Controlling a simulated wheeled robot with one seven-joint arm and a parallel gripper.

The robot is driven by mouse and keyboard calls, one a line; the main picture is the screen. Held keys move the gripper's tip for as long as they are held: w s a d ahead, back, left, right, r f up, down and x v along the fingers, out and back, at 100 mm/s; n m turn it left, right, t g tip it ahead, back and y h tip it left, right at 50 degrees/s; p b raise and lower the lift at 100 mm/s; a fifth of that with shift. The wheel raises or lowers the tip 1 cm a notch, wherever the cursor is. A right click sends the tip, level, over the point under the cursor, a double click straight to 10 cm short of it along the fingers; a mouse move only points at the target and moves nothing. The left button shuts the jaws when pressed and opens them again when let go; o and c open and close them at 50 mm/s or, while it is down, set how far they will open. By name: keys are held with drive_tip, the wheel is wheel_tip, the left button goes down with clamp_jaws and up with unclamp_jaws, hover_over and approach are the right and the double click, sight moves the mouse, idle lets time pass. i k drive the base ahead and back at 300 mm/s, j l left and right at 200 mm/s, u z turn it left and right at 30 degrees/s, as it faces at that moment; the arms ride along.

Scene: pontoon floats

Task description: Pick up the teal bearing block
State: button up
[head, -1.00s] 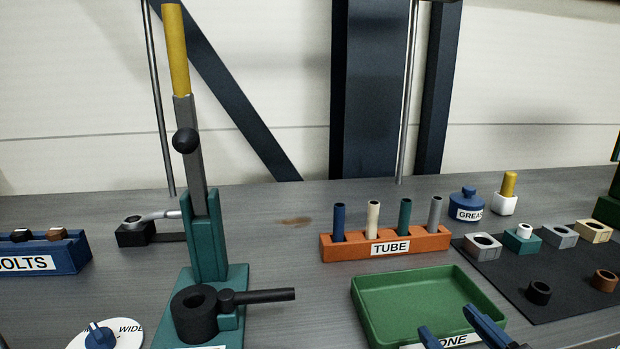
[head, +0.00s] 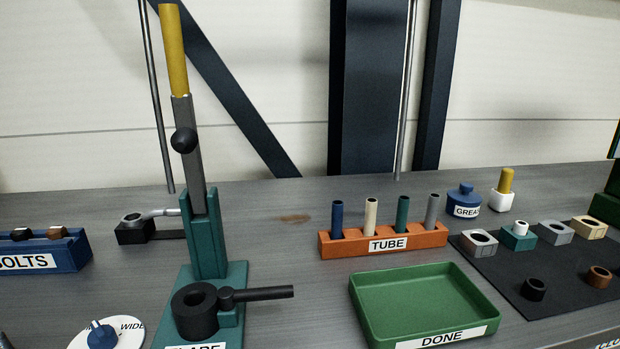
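The teal bearing block (head: 518,240) sits on the dark mat (head: 514,281) at the right, with a white cylindrical piece (head: 521,228) standing in its top. It stands between a grey block (head: 479,243) on its left and another grey block (head: 555,232) on its right. My gripper is not in view now.
The green DONE tray (head: 488,302) is empty in front of the orange TUBE rack (head: 334,247). A blue GREASE pot (head: 463,199) and a white holder with a yellow stick (head: 503,198) stand behind the mat. A tall teal press (head: 205,235) stands at left.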

sight(517, 242)
drive_tip(key=i+j, duration=0.2)
drive_tip(key=i+j+z, duration=0.65)
drive_tip(key=j, duration=0.15)
drive_tip(key=k, duration=0.05)
